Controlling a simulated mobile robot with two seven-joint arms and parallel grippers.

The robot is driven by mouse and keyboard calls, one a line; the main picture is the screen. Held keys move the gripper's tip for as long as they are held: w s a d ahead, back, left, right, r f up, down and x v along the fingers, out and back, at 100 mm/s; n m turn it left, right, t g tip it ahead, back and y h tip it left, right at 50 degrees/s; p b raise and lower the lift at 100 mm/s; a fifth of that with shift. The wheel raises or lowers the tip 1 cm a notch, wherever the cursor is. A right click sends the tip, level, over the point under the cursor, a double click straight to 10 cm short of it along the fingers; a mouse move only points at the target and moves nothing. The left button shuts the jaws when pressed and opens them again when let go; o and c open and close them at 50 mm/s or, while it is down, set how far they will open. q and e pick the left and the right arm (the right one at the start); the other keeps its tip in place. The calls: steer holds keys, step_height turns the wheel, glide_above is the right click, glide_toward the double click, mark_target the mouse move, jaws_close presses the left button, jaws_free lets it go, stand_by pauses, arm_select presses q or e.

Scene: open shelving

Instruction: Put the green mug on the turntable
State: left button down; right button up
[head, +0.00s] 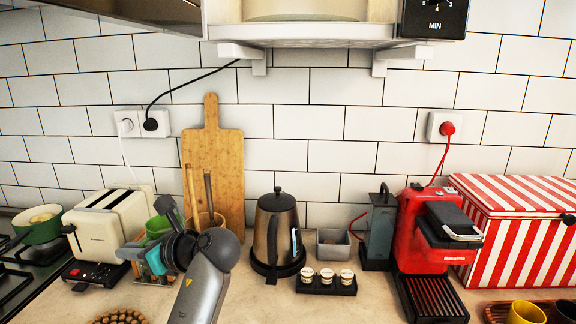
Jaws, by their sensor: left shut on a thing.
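My left gripper (152,240) is above the counter in front of the toaster, with its arm coming up from below. It is shut on a green thing, which appears to be the green mug (157,226). The gripper's dark and teal parts hide much of the mug, so its tilt and handle cannot be told. I cannot make out a turntable; an appliance with a knob marked MIN (434,18) sits on the white wall shelf (300,34), cut off by the top edge. My right gripper is not in view.
A cream toaster (95,238) and green pot (40,224) stand left. A cutting board (214,150), kettle (272,235), cup tray (325,282), red coffee machine (425,230) and striped box (515,235) line the counter. A yellow mug (526,312) is at lower right. The front middle counter is clear.

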arm_select(q)
steer(key=s+d+f+m+t+h, duration=0.2)
steer(key=s+d+m+t+h, duration=0.4)
steer(key=s+d, duration=0.7)
steer(key=shift+s+d+m+t+h, duration=0.15)
steer(key=shift+d+m+t+h, duration=0.15)
steer(key=shift+d+m+t, duration=0.45)
steer(key=shift+a+m, duration=0.2)
steer(key=shift+m, duration=0.05)
